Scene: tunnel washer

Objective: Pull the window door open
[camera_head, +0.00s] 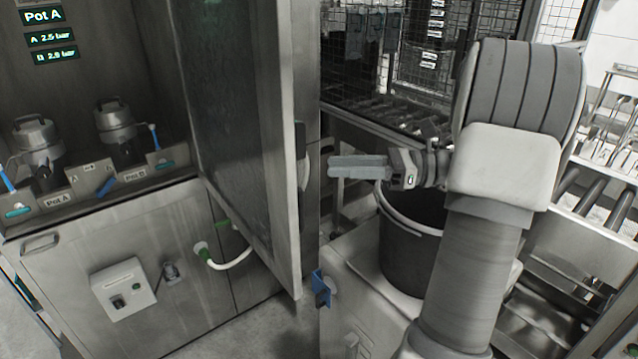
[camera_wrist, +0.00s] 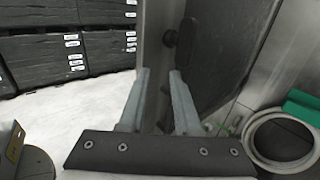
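The window door (camera_head: 240,120) is a tall dark pane in a metal frame. It stands swung out from the steel cabinet (camera_head: 130,230), at an angle to its front. My gripper (camera_head: 330,166) is to the right of the door's free edge, with its fingers pointing left towards it. In the wrist view, my gripper (camera_wrist: 159,73) has its two fingers apart with nothing held between them. The door frame (camera_wrist: 153,35) and a dark knob or handle (camera_wrist: 170,39) show beyond the fingertips. Whether a finger touches the door cannot be told.
Two lidded pots (camera_head: 115,120) stand inside the cabinet. A dark bucket (camera_head: 410,240) stands below my arm on a pale unit, which has a blue clip (camera_head: 321,288) at its corner. A roller conveyor (camera_head: 595,200) is at right. Dark stacked crates (camera_wrist: 60,45) show in the wrist view.

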